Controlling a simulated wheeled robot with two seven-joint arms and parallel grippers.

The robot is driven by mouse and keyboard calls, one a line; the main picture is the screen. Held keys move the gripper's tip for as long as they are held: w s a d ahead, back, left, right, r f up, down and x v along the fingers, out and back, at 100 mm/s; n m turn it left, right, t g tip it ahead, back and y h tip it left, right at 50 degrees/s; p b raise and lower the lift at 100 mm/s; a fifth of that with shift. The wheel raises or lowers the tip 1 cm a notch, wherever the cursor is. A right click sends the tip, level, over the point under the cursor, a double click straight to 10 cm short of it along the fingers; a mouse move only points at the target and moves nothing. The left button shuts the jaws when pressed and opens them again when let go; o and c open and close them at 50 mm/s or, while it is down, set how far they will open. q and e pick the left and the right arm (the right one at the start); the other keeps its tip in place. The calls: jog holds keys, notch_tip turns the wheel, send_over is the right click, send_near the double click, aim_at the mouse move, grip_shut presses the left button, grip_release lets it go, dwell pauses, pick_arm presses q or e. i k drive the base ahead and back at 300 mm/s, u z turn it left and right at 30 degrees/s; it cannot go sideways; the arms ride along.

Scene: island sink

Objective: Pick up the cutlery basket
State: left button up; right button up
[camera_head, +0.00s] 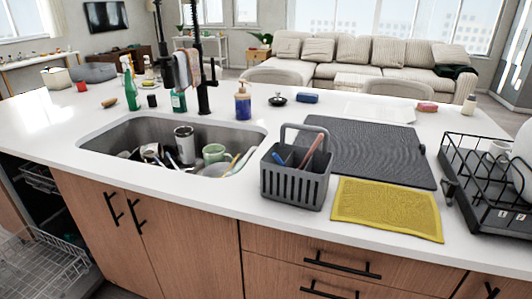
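The cutlery basket (294,185) is dark grey with slotted sides and an arched handle on top. It stands upright on the white countertop near the front edge, to the right of the sink. A few utensils stick up inside it, among them a reddish-brown one (312,150) and a blue one (279,159). Its right side is close to the dark drying mat and the yellow cloth. Neither of my grippers is in view.
The sink (130,131) left of the basket is full of dishes. A dark mat (375,150) and yellow cloth (387,208) lie to the right. A black dish rack (470,170) stands at far right. A soap bottle (243,103) stands behind the sink. An open dishwasher (45,265) is at lower left.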

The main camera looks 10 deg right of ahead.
aim_at(307, 188)
jog(key=u, duration=3.7)
jog(key=k, duration=1.15)
jog(key=z, duration=0.45)
